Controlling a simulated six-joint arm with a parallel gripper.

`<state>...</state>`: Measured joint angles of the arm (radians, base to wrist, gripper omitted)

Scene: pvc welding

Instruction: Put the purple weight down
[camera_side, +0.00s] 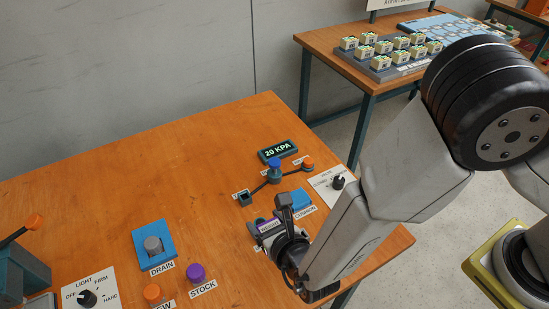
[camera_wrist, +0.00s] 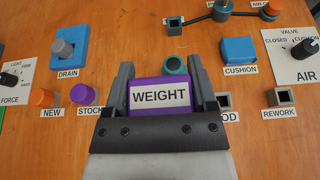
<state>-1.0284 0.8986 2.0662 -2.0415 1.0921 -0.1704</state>
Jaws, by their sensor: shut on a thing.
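The purple weight (camera_wrist: 160,95), a block with a white WEIGHT label, sits between the two fingers of my gripper (camera_wrist: 160,88) in the wrist view. The fingers are shut on its left and right sides. In the side view my gripper (camera_side: 276,222) is low over the right part of the table, and a bit of the purple weight (camera_side: 268,225) shows there. A teal round piece (camera_wrist: 174,65) is just beyond the weight. I cannot tell whether the weight touches anything below it.
A blue cushion (camera_wrist: 239,51) lies right of my gripper, with a grey rework socket (camera_wrist: 279,97) nearer. The blue drain block (camera_wrist: 70,46), an orange new peg (camera_wrist: 43,98) and a purple stock peg (camera_wrist: 84,95) are left. The wooden table (camera_side: 150,150) is clear at its far left.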

